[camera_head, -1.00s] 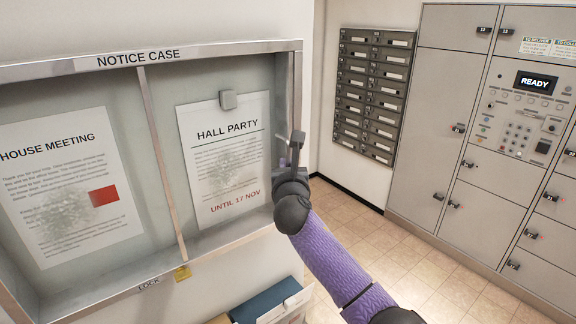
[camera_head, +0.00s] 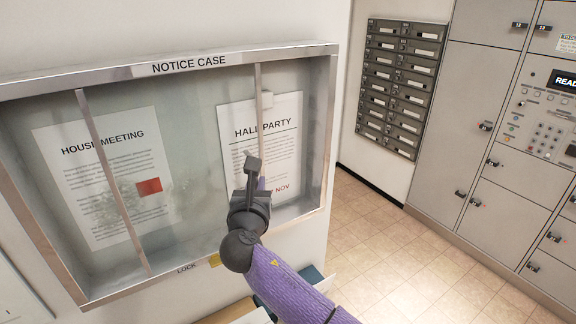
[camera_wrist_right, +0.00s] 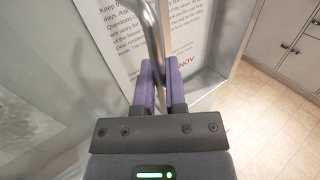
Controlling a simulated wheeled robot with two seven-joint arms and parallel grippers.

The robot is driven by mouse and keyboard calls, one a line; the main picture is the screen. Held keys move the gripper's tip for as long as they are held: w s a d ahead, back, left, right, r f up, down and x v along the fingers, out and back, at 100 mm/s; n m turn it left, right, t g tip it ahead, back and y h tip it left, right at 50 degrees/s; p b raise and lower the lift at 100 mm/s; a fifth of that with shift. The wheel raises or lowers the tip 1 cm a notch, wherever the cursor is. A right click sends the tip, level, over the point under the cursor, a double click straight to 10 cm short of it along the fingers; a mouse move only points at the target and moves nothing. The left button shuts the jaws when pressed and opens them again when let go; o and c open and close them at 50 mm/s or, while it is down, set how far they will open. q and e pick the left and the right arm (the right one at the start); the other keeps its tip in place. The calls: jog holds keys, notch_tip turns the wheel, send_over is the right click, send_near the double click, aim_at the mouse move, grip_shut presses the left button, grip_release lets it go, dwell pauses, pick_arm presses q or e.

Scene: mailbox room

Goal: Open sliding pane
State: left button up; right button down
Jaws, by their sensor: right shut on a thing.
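The notice case (camera_head: 195,62) is a metal-framed wall box. Its sliding pane is clear, with a left upright bar (camera_head: 113,190) crossing the HOUSE MEETING sheet and a right upright bar (camera_head: 258,100) crossing the HALL PARTY sheet. My right gripper (camera_head: 253,168) is at the right bar, in front of the HALL PARTY sheet. In the right wrist view its purple fingers (camera_wrist_right: 158,82) are shut on the metal bar (camera_wrist_right: 152,30). The case is uncovered right of that bar. My left gripper is not in view.
The HOUSE MEETING sheet (camera_head: 105,175) and HALL PARTY sheet (camera_head: 285,135) hang inside the case. Mailboxes (camera_head: 402,88) and grey lockers (camera_head: 478,110) stand right. Tiled floor (camera_head: 385,255) between is clear.

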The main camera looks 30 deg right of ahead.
jog(key=a, duration=0.7)
jog(key=s+a, duration=0.1)
jog(key=a, duration=0.2)
jog(key=shift+a, duration=0.2)
jog(key=c, duration=0.7)
grip_release()
jog(key=shift+w, duration=0.1)
jog(key=shift+c, duration=0.2)
jog(key=b, duration=0.1)
send_near(211, 188)
jog(key=v, duration=0.4)
jog(key=shift+s+a+r, duration=0.1)
jog(key=shift+s+a, duration=0.1)
jog(key=shift+s, duration=0.1)
